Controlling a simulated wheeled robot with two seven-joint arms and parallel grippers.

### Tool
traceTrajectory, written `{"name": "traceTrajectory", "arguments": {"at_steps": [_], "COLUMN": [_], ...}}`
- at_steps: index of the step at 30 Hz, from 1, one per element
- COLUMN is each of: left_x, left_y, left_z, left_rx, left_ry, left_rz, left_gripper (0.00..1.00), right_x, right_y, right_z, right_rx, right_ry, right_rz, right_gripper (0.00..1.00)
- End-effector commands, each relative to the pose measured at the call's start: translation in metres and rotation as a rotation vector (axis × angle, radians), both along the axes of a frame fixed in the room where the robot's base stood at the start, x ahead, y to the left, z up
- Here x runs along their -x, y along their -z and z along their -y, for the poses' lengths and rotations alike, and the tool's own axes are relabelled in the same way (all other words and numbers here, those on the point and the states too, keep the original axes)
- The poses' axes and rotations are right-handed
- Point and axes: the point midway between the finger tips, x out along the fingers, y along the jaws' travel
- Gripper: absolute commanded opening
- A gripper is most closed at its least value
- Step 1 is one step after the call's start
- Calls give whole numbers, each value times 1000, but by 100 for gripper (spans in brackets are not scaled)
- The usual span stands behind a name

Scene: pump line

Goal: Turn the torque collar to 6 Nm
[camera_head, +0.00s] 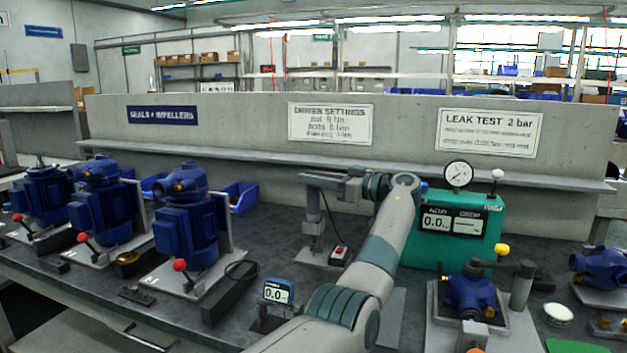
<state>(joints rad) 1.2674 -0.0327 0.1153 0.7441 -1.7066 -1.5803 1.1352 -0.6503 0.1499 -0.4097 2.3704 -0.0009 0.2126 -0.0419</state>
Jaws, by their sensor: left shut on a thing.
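My left arm reaches up from the bottom middle and bends left at the back of the bench. Its left gripper (317,182) is shut at the top of an upright grey driver (312,208), which stands in a low metal holder (315,256). The torque collar and its scale are too small to make out, and the gripper partly covers the driver's top. My right gripper is not in view.
A small blue display (278,291) reads 0.0. A green leak tester (455,246) with a gauge stands right of my arm. Blue pumps (185,220) on plates fill the left; a pump in a fixture (470,290) stands front right. A settings sign (330,123) hangs behind.

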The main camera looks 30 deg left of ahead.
Motion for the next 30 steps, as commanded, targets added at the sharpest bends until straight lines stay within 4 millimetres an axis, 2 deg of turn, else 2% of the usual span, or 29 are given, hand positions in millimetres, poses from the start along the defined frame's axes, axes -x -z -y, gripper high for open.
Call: {"name": "traceTrajectory", "arguments": {"at_steps": [12, 13, 15, 25, 30], "left_x": [0, 0, 0, 0, -1], "left_y": [1, 1, 1, 0, 0], "left_z": [0, 0, 0, 1, 9], "left_rx": [0, 0, 0, 0, 0], "left_ry": [-6, -5, -5, -5, -4], "left_rz": [-1, -1, -1, -1, -1], "left_gripper": [0, 24, 40, 41, 41], "right_x": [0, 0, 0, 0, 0], "right_y": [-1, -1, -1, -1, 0], "right_z": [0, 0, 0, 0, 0], "right_rx": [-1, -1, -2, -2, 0], "right_ry": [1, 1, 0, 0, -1], "right_rz": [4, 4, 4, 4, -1], "right_gripper": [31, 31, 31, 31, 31]}}
